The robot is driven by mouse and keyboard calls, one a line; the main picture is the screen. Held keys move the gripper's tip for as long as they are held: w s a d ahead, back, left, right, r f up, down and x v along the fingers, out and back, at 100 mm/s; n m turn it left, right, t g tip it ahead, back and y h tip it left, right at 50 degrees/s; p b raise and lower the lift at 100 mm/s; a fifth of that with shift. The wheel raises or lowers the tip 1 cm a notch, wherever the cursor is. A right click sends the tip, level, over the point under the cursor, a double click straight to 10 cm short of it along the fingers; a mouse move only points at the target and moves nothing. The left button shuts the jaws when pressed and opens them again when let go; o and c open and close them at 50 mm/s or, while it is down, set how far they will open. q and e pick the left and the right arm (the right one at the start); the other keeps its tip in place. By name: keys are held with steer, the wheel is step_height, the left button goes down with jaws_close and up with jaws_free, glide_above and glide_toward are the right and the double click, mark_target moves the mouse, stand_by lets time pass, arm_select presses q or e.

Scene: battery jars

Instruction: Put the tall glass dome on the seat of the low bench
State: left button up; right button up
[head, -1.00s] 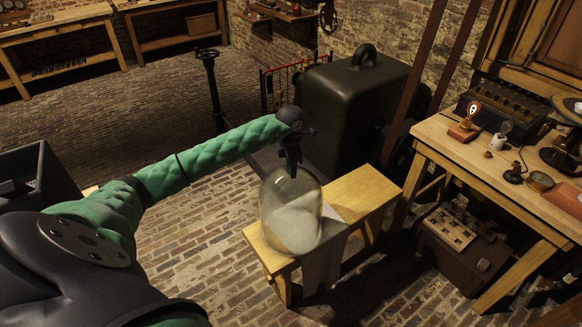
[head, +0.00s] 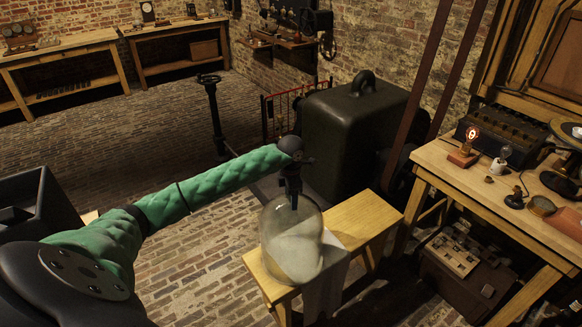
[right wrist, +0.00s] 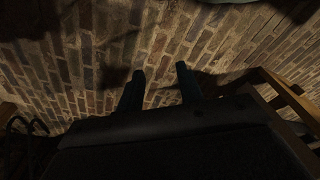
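The tall glass dome (head: 281,225) is upright and clear, over the seat of the low wooden bench (head: 362,215), at its near left end. Its lower rim is at or just above the seat; I cannot tell if it touches. My left gripper (head: 294,203) points straight down at the dome's top and looks shut on it; the fingers hide the grip point. My right gripper (right wrist: 160,70) shows only in the right wrist view. Its two fingers stand apart with nothing between them, above brick paving.
A white cloth (head: 325,285) lies over the bench and hangs down its front. A large dark green case (head: 350,125) stands behind the bench. A workbench (head: 440,160) with a lamp and instruments is at the right. Brick floor left of the bench is clear.

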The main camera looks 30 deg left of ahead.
arm_select(q)
steer(key=shift+r, duration=0.35)
steer(key=shift+w+r, duration=0.1)
steer(key=shift+r, duration=0.1)
steer(key=shift+r+b, duration=0.35)
steer(key=shift+r, duration=0.7)
steer(key=shift+w+a+r+b, duration=0.1)
steer(key=shift+r+b, duration=0.4)
steer(key=shift+r, duration=0.4)
step_height(320, 180, up, 8)
steer(key=b, duration=0.2)
steer(key=shift+b, duration=0.35)
arm_select(e)
step_height(320, 180, up, 15)
steer(key=w+a, duration=0.2)
steer(key=w, duration=0.1)
steer(key=shift+a, duration=0.2)
steer(key=shift+f, duration=0.1)
